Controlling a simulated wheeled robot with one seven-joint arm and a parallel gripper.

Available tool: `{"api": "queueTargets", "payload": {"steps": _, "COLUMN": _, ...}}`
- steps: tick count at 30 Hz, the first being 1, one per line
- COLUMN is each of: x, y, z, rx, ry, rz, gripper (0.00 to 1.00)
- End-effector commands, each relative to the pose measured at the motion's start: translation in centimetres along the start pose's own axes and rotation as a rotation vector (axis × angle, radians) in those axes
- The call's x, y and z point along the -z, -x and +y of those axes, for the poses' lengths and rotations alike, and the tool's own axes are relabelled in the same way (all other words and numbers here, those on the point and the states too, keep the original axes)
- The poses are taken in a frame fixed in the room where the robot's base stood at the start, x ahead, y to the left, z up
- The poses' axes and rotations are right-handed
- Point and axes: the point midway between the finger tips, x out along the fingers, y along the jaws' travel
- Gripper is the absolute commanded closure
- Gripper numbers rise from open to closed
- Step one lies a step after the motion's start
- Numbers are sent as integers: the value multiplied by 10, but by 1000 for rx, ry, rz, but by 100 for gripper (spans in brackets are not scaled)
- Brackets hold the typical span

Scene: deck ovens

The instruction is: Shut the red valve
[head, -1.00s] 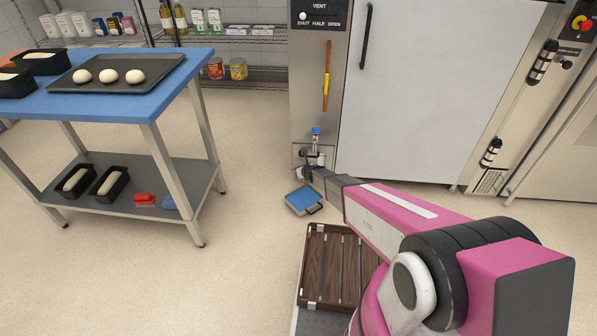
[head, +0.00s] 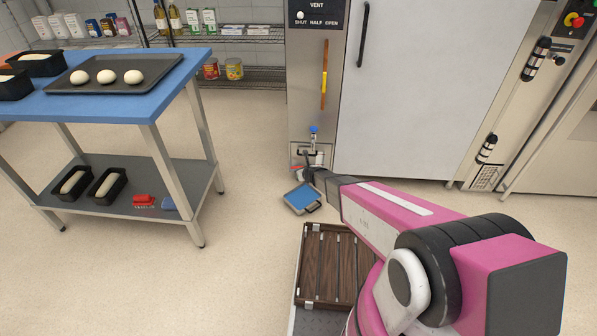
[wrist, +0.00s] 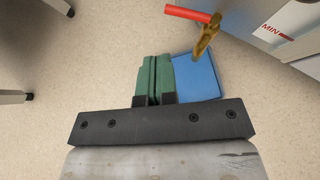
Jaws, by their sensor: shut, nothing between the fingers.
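The red valve shows at the top of the wrist view: a red lever handle (wrist: 188,13) on a brass body (wrist: 206,38). The handle points left, crosswise to the brass body, which stands beside a panel marked MIN. My gripper (wrist: 153,78) has green fingers, closed together and empty. In the wrist view they lie below and left of the valve, apart from it. In the head view my gripper (head: 309,171) is low at the foot of the tall steel cabinet. There the arm's end largely hides the red valve.
A blue-topped pan (head: 302,198) lies on the floor under my gripper; it also shows in the wrist view (wrist: 197,76). A blue-handled tap (head: 314,130) is above on the cabinet front (head: 308,100). A blue-topped table (head: 140,95) stands left, with clear floor between.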

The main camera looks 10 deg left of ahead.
Motion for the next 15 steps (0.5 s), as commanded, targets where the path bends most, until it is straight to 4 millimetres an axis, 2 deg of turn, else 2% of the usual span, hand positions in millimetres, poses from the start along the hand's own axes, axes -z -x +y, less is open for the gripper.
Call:
{"api": "queueTargets", "payload": {"steps": 1, "x": -1, "y": 15, "z": 5, "rx": 0, "ry": 0, "rz": 0, "gripper": 100}}
{"api": "queueTargets", "payload": {"steps": 6, "x": -2, "y": 33, "z": 12, "rx": 0, "ry": -1, "rz": 0, "gripper": 100}}
{"api": "queueTargets", "payload": {"steps": 15, "x": -2, "y": 35, "z": 13, "rx": 0, "ry": 0, "rz": 0, "gripper": 100}}
